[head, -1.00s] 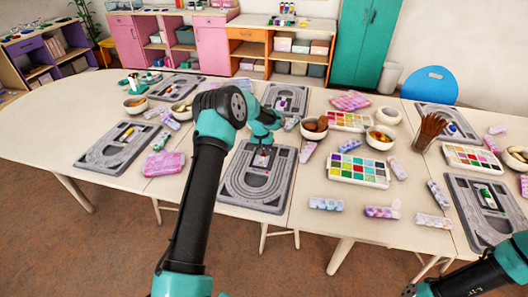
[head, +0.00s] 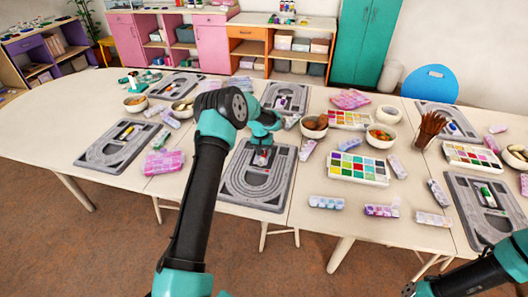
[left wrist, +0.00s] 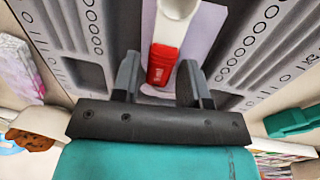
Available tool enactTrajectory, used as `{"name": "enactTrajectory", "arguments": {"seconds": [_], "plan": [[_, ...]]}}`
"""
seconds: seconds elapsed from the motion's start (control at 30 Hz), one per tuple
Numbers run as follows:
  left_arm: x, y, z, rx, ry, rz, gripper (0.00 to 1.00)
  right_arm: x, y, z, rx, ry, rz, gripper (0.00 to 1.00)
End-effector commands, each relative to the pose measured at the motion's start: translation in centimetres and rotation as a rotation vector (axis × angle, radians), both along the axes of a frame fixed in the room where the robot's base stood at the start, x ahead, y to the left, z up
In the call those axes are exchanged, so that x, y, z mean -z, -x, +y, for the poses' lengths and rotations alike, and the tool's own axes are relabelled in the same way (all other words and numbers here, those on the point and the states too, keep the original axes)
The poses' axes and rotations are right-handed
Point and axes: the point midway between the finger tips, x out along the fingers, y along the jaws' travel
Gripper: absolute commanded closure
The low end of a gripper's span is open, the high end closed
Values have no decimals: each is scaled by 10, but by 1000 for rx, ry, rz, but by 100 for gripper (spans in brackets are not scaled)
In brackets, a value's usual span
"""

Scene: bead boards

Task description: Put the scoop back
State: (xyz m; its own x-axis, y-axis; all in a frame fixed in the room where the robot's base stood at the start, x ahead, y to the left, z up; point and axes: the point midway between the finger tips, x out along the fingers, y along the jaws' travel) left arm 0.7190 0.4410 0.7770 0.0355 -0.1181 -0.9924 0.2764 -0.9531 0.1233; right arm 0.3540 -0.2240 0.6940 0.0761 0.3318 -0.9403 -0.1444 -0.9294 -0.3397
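A small white item with a red end lies in the middle of a grey bead board (head: 238,182) below my left gripper. In the left wrist view the red end (left wrist: 161,66) shows between my two fingers, with a gap on both sides. I cannot tell whether it is the scoop. My left gripper (head: 263,146) is open and low over the board; it also shows in the left wrist view (left wrist: 158,73).
A bowl with brown contents (head: 314,127) and a white paint palette (head: 358,169) stand right of the board. A pink patterned pouch (head: 163,162) lies to its left. Another bead board (head: 493,228) is at the right. Small bead boxes lie along the front; bare tabletop surrounds them.

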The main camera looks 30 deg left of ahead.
Motion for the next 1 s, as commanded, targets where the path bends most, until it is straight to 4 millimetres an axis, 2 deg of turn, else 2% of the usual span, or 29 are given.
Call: {"name": "enactTrajectory", "arguments": {"seconds": [0.1, 0.47, 0.67, 1.0], "plan": [[0, 0, 0, 0, 0, 0, 51, 0, 0, 0, 0, 0, 0, 57], [-7, 0, 0, 0, 0, -1, 51, 0, 0, 0, 0, 0, 0, 57], [-32, 0, 2, 0, -1, -3, 51, 0, 0, 0, 0, 0, 0, 57], [-96, 2, 10, -1, -1, -3, 51, 0, 0, 0, 0, 0, 0, 57]]}}
